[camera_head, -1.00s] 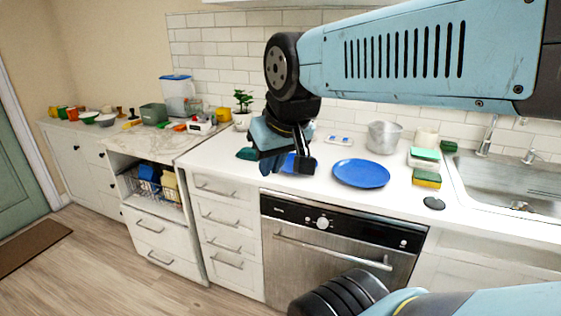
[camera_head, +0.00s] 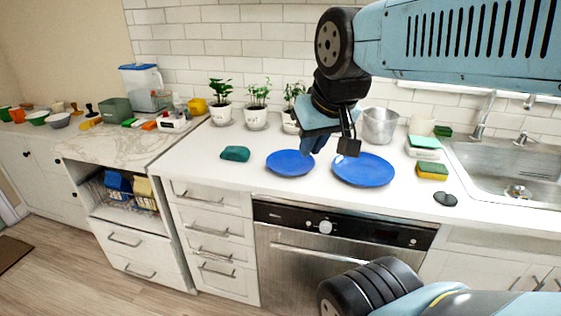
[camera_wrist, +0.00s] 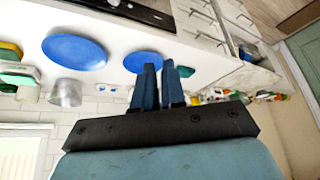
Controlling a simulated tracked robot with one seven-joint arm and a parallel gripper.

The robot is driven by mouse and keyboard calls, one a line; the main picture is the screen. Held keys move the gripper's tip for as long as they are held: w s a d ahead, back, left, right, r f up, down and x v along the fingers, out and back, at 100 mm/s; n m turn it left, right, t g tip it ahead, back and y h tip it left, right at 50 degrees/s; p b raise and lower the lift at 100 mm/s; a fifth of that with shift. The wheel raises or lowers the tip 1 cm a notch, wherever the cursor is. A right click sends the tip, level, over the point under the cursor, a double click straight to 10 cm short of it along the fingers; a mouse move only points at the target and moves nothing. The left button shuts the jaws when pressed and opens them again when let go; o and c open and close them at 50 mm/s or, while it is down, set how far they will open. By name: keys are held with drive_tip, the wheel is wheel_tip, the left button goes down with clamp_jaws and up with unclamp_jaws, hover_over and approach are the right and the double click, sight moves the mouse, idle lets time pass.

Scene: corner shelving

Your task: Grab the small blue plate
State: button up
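The small blue plate (camera_head: 290,162) lies flat on the white counter, left of a larger blue plate (camera_head: 363,170). My gripper (camera_head: 333,147) hangs above the counter near the gap between the two plates, pointing down. Its fingers are apart and nothing shows between them. In the wrist view the small plate (camera_wrist: 138,62) is partly behind the fingertips (camera_wrist: 159,66), and the larger plate (camera_wrist: 75,51) is to its left. The gripper is not touching either plate as far as I can see.
A teal object (camera_head: 235,153) lies left of the small plate. Potted plants (camera_head: 256,107) stand along the wall. A metal pot (camera_head: 380,126), sponges (camera_head: 433,171) and a sink (camera_head: 510,170) are to the right. The counter in front of the small plate is clear.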

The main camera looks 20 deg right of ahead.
drive_tip(key=n+g+h, duration=0.3)
drive_tip(key=n+h, duration=0.7)
drive_tip(key=n, duration=2.1)
approach(269, 176)
drive_tip(key=s+d+r, duration=0.3)
drive_tip(key=s+r, duration=0.5)
drive_tip(key=s, duration=0.1)
drive_tip(key=w+a+f+n+t+h, duration=0.1)
drive_tip(key=w+a+f+n+t, duration=0.2)
drive_tip(key=w+a+f+n, duration=0.5)
drive_tip(key=w+d+f, duration=0.1)
drive_tip(key=d, duration=0.3)
drive_tip(key=w+d+f+n, duration=0.1)
drive_tip(key=d, duration=0.3)
drive_tip(key=w+d+f+n, duration=0.1)
drive_tip(key=d, duration=0.3)
drive_tip(key=shift+d+f, duration=0.25)
drive_tip(key=shift+d, duration=0.1)
drive_tip(key=shift+s, duration=0.1)
drive_tip(key=shift+c, duration=0.3)
